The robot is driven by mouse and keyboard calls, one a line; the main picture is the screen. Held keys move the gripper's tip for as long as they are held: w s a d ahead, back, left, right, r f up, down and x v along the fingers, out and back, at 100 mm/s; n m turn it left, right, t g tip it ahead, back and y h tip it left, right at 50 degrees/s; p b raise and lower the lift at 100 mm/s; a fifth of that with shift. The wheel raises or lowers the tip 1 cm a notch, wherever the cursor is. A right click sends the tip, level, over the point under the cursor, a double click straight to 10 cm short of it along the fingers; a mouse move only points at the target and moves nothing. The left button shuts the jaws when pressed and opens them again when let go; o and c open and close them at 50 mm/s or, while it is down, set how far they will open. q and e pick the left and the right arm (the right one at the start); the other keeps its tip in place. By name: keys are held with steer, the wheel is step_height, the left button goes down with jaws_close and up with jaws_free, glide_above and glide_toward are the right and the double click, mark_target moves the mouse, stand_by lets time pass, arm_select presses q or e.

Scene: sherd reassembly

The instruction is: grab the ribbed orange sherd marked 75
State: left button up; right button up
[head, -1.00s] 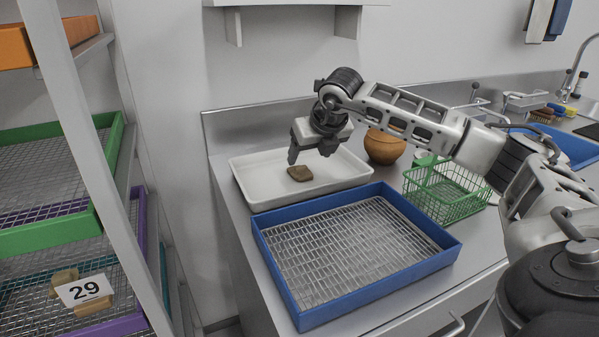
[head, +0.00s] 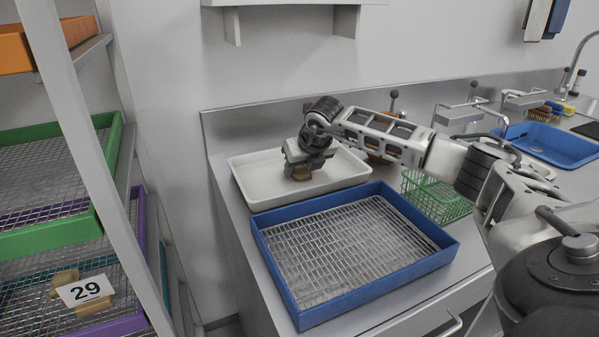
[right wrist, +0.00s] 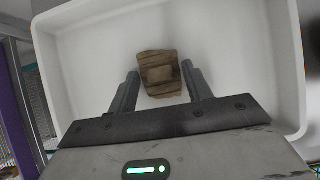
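The sherd (head: 301,174) lies in the white tray (head: 250,181) and is mostly hidden behind my right gripper in the head view. In the right wrist view the sherd (right wrist: 159,74) is brown with ridges across it and a paler patch in its middle; no number can be read. My right gripper (right wrist: 160,82) is open, pointing down into the tray, with one finger on each side of the sherd. My left gripper is not in view.
A blue-rimmed mesh tray (head: 370,284) stands empty in front of the white tray. A green wire basket (head: 437,196) is to the right, below my right arm. A shelf rack with mesh trays and a card marked 29 (head: 86,290) stands at the left.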

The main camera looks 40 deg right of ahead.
steer(key=c, duration=0.5)
steer(key=shift+r, duration=0.15)
